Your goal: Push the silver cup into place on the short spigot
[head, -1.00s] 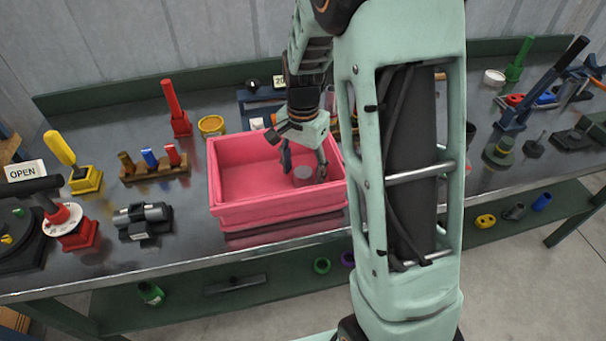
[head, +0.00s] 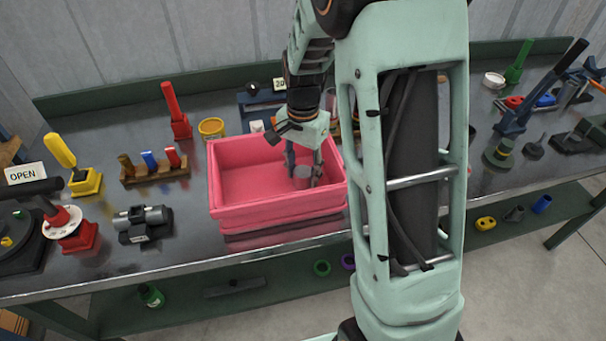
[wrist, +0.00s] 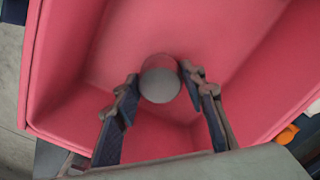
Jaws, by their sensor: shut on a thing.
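The silver cup (head: 302,172) stands inside the pink bin (head: 228,205), toward its right end. It shows as a grey cylinder in the wrist view (wrist: 160,85). My gripper (head: 304,168) reaches down into the bin and is shut on the cup, a finger on each side. In the wrist view my gripper (wrist: 161,78) has its fingertips at the cup's left and right sides. The cup is still low in the bin; I cannot tell whether it touches the floor. I cannot make out the short spigot; my arm hides part of the bench.
The bin's walls surround my gripper closely. A yellow tub (head: 211,128) and red-handled tool (head: 175,112) stand behind the bin. A rack of coloured pegs (head: 153,168) and a grey clamped cylinder (head: 143,222) stand left. A blue lever fixture (head: 515,115) stands far right.

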